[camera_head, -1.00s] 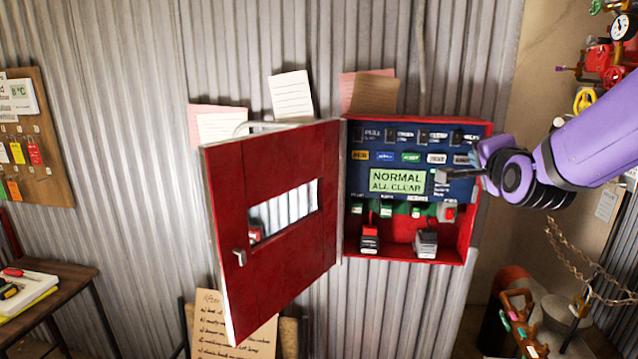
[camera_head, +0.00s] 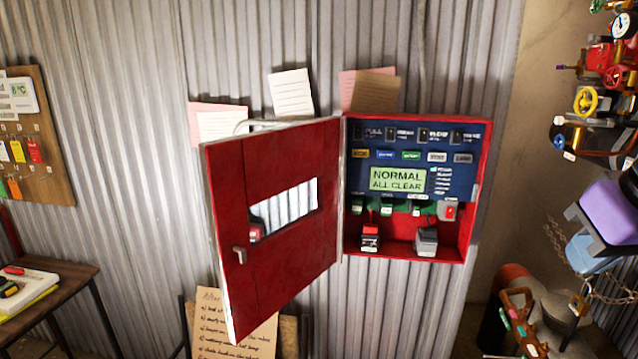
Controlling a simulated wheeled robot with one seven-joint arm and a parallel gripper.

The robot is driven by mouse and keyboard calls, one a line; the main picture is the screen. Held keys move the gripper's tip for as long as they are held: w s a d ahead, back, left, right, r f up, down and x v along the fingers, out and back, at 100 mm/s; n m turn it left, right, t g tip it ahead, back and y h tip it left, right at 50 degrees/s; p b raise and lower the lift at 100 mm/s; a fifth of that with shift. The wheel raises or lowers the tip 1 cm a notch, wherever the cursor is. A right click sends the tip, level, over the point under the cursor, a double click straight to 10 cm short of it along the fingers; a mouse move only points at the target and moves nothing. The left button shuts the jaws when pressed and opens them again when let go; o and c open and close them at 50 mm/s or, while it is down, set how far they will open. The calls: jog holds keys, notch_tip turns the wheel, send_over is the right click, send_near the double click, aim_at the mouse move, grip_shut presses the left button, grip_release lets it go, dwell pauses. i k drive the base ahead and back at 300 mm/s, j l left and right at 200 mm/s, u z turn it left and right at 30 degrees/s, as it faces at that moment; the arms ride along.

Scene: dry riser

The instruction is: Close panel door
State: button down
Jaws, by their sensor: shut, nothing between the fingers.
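The red panel door (camera_head: 290,255) stands open, swung out to the left of the red panel box (camera_head: 468,225) on the corrugated wall. The door has a window and a small grey handle (camera_head: 240,255) near its free left edge. Its hinge side meets the left edge of the box. Inside the box, a green display (camera_head: 397,180) reads "NORMAL ALL CLEAR", above switches and two small block-like parts at the bottom. My gripper's fingers are not in view.
Red valves and a gauge (camera_head: 622,25) are at the upper right. A handwritten board (camera_head: 235,325) stands below the door. A table (camera_head: 75,280) is at the left. Space before the panel is clear.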

aim_at(239, 173)
jog(key=i+j, duration=0.1)
jog(key=j, duration=0.45)
jog(key=u, duration=1.9)
